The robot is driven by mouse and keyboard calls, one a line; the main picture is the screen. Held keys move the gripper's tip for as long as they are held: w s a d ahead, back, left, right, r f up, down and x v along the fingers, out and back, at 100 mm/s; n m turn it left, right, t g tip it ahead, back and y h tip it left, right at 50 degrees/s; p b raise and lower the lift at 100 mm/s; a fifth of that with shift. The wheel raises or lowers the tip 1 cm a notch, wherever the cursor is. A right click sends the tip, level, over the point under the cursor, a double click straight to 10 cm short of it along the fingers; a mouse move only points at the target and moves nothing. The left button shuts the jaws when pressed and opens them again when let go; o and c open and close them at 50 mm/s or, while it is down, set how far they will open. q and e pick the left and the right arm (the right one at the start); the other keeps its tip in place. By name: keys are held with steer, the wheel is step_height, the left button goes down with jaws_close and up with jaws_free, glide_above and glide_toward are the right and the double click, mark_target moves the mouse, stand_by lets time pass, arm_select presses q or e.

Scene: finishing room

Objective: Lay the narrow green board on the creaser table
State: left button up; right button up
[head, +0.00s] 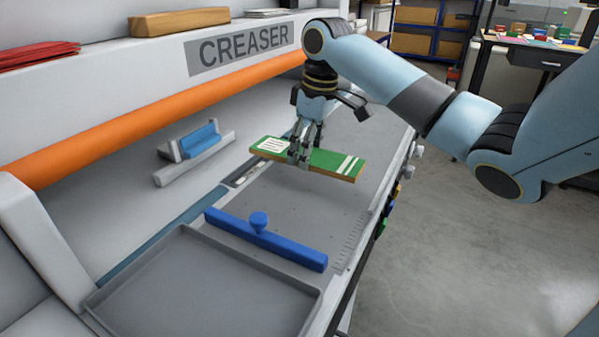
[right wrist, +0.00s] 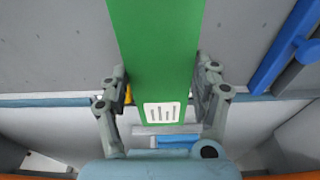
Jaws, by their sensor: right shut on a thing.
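The narrow green board (head: 333,161) has a white label at one end, white stripes at the other and a brown edge. My left gripper is not in view.
A blue bar with a knob (head: 265,239) lies across the table, in front of the board. A grey tray (head: 200,290) is nearest. A blue and grey guide (head: 197,150) stands left. The orange roller (head: 140,112) runs along the machine. Bare table lies around the board.

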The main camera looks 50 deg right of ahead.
mark_target(294, 192)
steer(key=a+f, duration=0.2)
steer(key=a, duration=0.1)
steer(key=shift+a, duration=0.1)
steer(key=shift+a+f, duration=0.3)
step_height(294, 192, down, 4)
steer(key=shift+s+r, duration=0.1)
steer(key=shift+r, duration=0.15)
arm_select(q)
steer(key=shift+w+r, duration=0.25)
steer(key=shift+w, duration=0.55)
arm_select(e)
steer(key=shift+f, duration=0.2)
steer(key=o, duration=1.2)
steer(key=shift+c, duration=0.2)
arm_select(q)
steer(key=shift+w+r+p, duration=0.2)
steer(key=shift+p, duration=0.1)
arm_select(e)
step_height(294, 192, up, 12)
steer(key=s, duration=0.1)
steer(key=shift+s+d, duration=0.3)
steer(key=shift+s, duration=0.05)
